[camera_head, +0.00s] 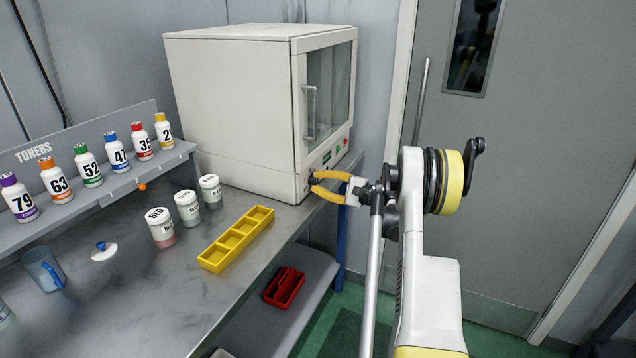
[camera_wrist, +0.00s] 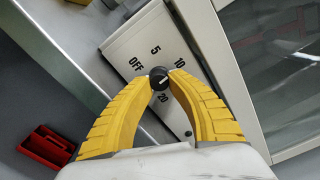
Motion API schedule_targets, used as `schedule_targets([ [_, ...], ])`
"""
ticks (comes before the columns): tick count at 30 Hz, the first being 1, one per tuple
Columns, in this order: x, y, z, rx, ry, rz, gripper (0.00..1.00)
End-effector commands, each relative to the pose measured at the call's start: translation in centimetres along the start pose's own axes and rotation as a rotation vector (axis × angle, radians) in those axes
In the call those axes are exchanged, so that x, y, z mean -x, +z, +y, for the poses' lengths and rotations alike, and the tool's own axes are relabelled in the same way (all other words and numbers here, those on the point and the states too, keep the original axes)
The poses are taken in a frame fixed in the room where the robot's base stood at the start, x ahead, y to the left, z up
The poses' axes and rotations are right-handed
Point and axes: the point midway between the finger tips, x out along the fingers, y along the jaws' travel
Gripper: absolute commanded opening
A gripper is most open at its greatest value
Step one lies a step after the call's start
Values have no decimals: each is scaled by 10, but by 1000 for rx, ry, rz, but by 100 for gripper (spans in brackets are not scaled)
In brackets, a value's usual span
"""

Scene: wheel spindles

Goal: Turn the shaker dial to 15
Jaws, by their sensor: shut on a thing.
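The shaker (camera_head: 235,110) is a large cream cabinet at the back right end of the bench, with a glass door. Its dial (camera_wrist: 159,78) is a small black knob on the lower front panel. In the wrist view OFF, 5, 10 and 20 are readable around it; a 15 mark is not visible, and my right finger covers part of that side. A short pale line on the knob points roughly right, towards that finger. My gripper (camera_wrist: 160,80) has its yellow fingertips closed on both sides of the knob. In the head view my gripper (camera_head: 316,182) reaches the panel from the right.
A green display and red button (camera_head: 340,149) sit on the panel. Several numbered toner bottles (camera_head: 90,166) stand on a rack at left. White jars (camera_head: 187,207) and a yellow tray (camera_head: 236,240) are on the bench. A red caddy (camera_head: 284,287) lies on the lower shelf.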

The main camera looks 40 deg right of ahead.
Motion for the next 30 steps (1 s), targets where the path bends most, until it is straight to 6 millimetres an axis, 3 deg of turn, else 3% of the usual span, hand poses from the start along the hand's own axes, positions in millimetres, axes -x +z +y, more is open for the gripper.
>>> schedule_targets([
  [30,-1,2,2,-930,-1,-1,0],
])
